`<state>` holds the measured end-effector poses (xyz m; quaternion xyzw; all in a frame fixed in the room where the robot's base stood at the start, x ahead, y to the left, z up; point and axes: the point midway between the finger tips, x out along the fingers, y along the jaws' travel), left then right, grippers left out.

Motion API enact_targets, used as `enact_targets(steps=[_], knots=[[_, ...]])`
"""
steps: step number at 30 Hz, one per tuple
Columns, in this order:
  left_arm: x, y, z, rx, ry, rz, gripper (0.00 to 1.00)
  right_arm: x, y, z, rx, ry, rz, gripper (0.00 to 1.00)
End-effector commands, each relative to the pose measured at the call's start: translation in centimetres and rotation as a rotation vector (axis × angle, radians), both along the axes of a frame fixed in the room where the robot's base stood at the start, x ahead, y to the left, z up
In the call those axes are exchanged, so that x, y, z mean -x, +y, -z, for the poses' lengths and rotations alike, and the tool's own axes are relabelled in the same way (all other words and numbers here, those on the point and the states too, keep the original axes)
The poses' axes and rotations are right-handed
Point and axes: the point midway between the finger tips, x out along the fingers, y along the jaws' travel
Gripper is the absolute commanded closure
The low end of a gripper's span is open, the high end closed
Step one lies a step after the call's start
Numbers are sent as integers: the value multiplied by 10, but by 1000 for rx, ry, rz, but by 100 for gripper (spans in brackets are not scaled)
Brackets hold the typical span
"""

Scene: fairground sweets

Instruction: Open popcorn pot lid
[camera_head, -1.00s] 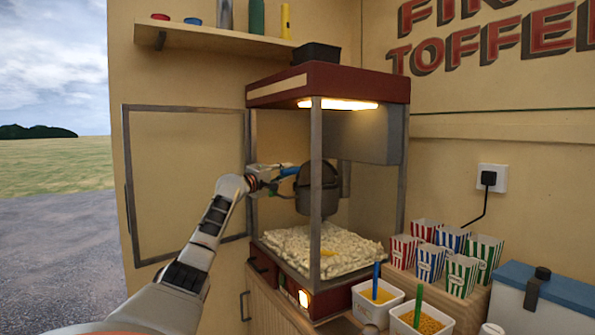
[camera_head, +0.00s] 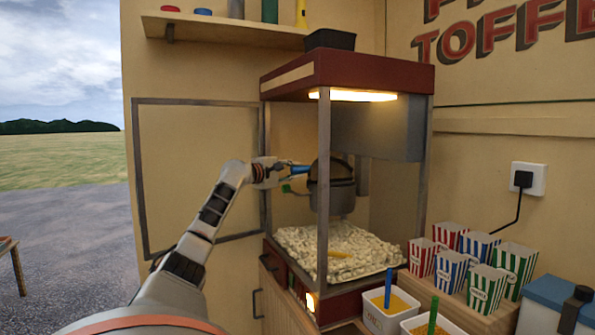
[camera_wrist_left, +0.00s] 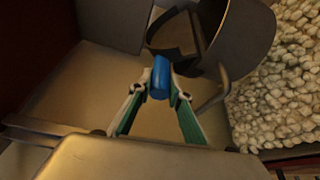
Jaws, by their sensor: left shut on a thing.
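The popcorn pot (camera_head: 334,196) is a dark metal kettle hanging inside the glass-sided popcorn machine. Its lid (camera_head: 322,170) looks tilted up from the rim, with a dark gap showing. In the left wrist view the pot (camera_wrist_left: 248,40) is at the upper right, with a dark rounded opening beside it. My left gripper (camera_head: 292,171) reaches in through the machine's open side. It is shut on the blue lid handle (camera_wrist_left: 161,76), which sits between its green-padded fingertips. My right gripper is not in view.
Popcorn (camera_head: 340,250) fills the machine's floor below the pot. A metal corner post (camera_head: 323,200) stands in front of the pot. The open door (camera_head: 197,240) is at the left. Striped boxes (camera_head: 484,289) and white tubs (camera_head: 388,318) stand at the right front.

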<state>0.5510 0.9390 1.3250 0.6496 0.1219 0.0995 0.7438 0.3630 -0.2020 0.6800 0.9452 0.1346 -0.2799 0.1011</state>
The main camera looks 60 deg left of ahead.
Motion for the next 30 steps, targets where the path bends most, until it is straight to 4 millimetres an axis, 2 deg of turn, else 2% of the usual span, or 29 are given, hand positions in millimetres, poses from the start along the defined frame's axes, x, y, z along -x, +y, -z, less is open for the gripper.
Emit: enact_targets(steps=[9,10,11,12,24,30], knots=[[0,-1,1,0,1,2,100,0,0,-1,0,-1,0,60],[0,-1,1,0,1,2,74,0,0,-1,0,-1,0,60],[0,0,1,0,1,2,66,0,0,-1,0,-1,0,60],[0,0,1,0,1,1,64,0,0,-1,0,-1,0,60],[1,-1,1,-1,1,2,64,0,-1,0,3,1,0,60],[10,-6,1,0,2,5,64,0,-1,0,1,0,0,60]])
